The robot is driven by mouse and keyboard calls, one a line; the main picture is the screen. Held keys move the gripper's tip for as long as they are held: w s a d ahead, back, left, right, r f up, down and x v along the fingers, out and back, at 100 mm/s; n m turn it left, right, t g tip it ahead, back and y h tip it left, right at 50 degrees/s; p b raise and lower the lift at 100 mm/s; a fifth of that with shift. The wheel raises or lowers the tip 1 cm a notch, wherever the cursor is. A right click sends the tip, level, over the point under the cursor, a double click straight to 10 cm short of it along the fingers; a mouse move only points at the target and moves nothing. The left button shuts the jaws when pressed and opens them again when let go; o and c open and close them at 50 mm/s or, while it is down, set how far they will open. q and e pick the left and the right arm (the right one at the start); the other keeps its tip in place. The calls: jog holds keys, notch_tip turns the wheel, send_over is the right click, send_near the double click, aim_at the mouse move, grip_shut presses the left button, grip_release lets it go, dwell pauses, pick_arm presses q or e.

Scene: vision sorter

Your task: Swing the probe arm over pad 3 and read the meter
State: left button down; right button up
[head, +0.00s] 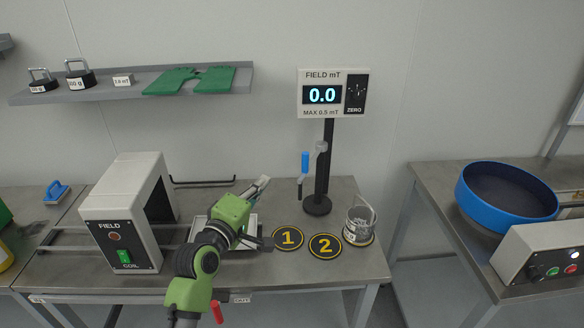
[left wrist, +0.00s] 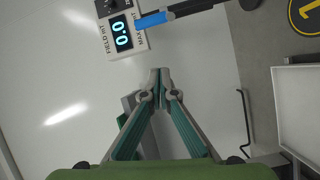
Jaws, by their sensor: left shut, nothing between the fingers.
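The field meter (head: 322,94) reads 0.0 on its display, with "MAX 0.5 mT" below. Its black post (head: 322,180) stands on a round base at the bench's back. The probe arm has a blue grip (head: 305,162) and hangs left of the post; the left wrist view shows the blue grip (left wrist: 152,20) too. Pads 1 (head: 287,237) and 2 (head: 325,246) lie bare. A third yellow-rimmed pad is mostly hidden under a grey handled container (head: 360,222); its number is not readable. My left gripper (head: 264,182) is shut, empty, left of the probe arm. My right gripper is not seen.
A white coil unit (head: 125,215) stands at left, and a pale tray (head: 248,222) lies under my left arm. A shelf (head: 110,93) holds weights and green gloves. A blue round pan (head: 507,190) stands on the right bench, beyond a gap.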

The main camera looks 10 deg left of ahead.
pick_arm(q)
jog(key=w+d+n+p, duration=0.2)
jog(key=w+d, duration=0.3)
jog(key=w, duration=0.4)
jog(key=shift+w+r+h+p, duration=0.4)
jog(key=shift+p, duration=0.45)
jog(key=shift+d, duration=0.15)
